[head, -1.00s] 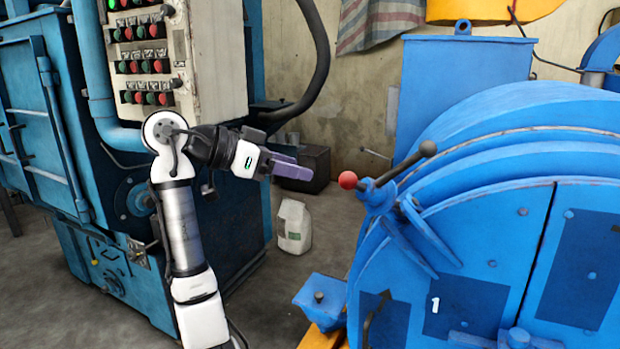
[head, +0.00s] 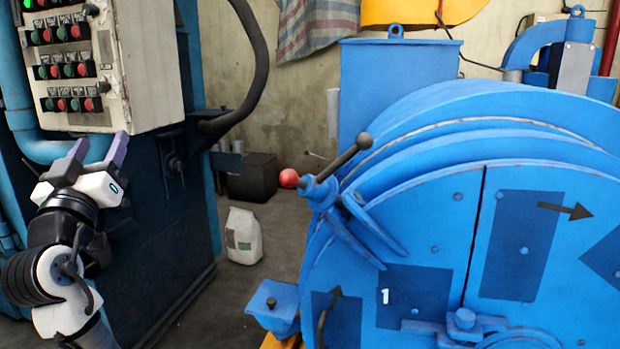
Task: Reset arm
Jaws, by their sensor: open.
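My gripper (head: 98,152) is at the left of the head view, with its two purple fingers apart, pointing up and away. It holds nothing. The arm is bent below it in the lower left corner. The fingertips show just below the lower edge of the control panel (head: 75,68); I cannot tell whether they touch it.
A blue drum machine (head: 430,230) fills the right side. A blue cabinet (head: 140,215) stands behind my arm. A white bag (head: 243,236) and a dark box (head: 252,178) stand on the floor between them.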

